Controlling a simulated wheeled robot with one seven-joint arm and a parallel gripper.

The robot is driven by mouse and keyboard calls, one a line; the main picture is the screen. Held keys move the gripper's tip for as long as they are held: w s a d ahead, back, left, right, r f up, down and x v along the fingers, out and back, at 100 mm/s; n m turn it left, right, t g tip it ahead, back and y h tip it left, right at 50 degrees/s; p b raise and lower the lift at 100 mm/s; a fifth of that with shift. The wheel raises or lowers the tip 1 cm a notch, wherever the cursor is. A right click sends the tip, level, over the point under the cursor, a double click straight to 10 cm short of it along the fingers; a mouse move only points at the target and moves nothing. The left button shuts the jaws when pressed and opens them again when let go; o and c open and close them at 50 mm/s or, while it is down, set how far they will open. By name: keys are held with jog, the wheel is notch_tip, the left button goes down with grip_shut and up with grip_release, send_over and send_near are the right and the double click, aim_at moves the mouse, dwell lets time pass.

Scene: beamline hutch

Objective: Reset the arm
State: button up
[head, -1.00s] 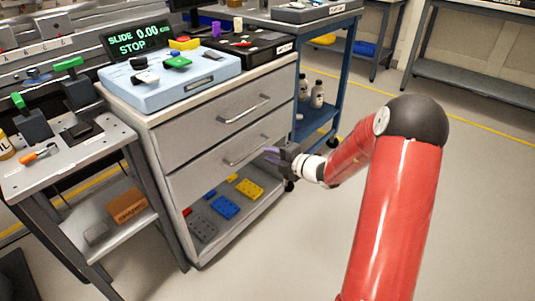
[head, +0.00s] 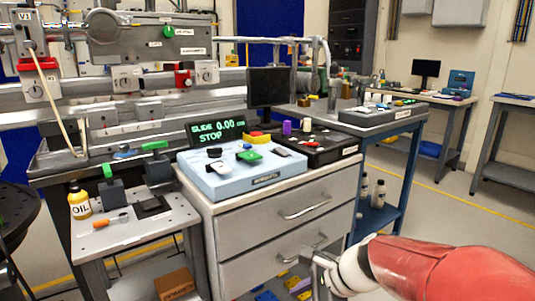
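My red arm enters the head view from the lower right. My gripper (head: 312,262) is at its end, in front of the lower drawer of the grey cabinet (head: 213,240). The fingers are small and partly lost against the drawer front, so I cannot tell whether they are apart. I see nothing held in the gripper. I cannot tell whether it touches the cabinet or the drawer handle (head: 313,247).
A light blue control box (head: 245,178) and a black tray (head: 325,150) stand on the cabinet. A side table (head: 125,235) with an oil bottle (head: 79,201) is at left. A blue trolley (head: 405,180) stands behind right. Open floor (head: 440,220) lies to the right.

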jog(key=s+d+r+n+t+h, duration=0.1)
jog(key=s+d+r+n+h, duration=0.1)
jog(key=s+n, duration=0.4)
jog(key=s+d+r+n+t+h, duration=0.1)
jog(key=s+d+n+h, duration=0.4)
jog(key=n, duration=0.6)
jog(key=shift+s+d+r, duration=0.55)
jog(key=shift+s+d, duration=0.2)
jog(key=shift+s, duration=0.5)
jog(key=shift+c, duration=0.3)
